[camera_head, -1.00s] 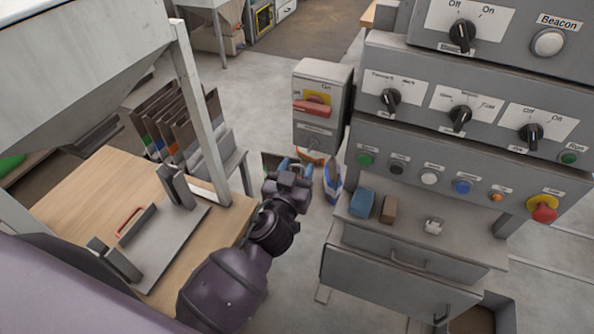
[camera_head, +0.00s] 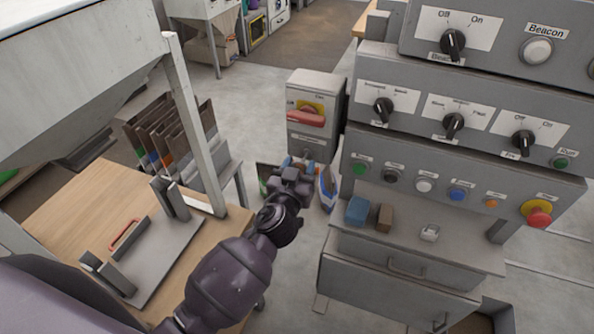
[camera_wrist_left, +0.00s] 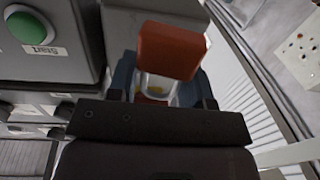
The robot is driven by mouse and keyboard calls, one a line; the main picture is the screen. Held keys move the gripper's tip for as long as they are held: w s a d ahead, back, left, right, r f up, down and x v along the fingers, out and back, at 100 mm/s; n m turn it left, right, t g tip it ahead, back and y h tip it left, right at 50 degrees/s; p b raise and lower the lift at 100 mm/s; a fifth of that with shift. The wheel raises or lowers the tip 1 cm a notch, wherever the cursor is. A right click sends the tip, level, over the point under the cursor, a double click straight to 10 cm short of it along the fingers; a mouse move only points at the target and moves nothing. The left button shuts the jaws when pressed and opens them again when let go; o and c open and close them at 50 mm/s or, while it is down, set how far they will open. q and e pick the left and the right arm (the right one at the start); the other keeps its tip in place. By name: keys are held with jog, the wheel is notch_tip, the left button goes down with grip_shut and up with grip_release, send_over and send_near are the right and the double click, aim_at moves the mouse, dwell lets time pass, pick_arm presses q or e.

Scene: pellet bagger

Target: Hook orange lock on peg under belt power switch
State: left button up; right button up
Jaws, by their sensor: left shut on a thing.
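The belt power switch is a grey box (camera_head: 312,140) with a red handle on a yellow plate, left of the control panel in the head view. My left gripper (camera_head: 298,170) is just below this box. It is shut on the orange lock (camera_wrist_left: 170,50), whose orange body and pale metal shackle show beyond the dark fingers in the wrist view. In the head view the gripper and box largely hide the lock. The peg cannot be made out, so I cannot tell whether the lock touches it. My right gripper is not in view.
The control cabinet (camera_head: 450,150), with knobs and buttons, stands close on the right. A blue block (camera_head: 358,211) and a brown block (camera_head: 384,217) lie on its shelf. A wooden table (camera_head: 75,205) with a metal fixture is at left. A blue-and-white item (camera_head: 328,188) is beside the gripper.

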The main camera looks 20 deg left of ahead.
aim_at(308, 154)
pick_arm(q)
jog(key=shift+w+d+f, duration=0.1)
jog(key=shift+w+f, duration=0.05)
jog(key=shift+w, duration=1.3)
jog(key=shift+w+f+b, duration=0.3)
jog(key=shift+w+b, duration=0.1)
jog(key=shift+b, duration=0.2)
jog(key=o, duration=1)
jog(key=shift+s, duration=0.1)
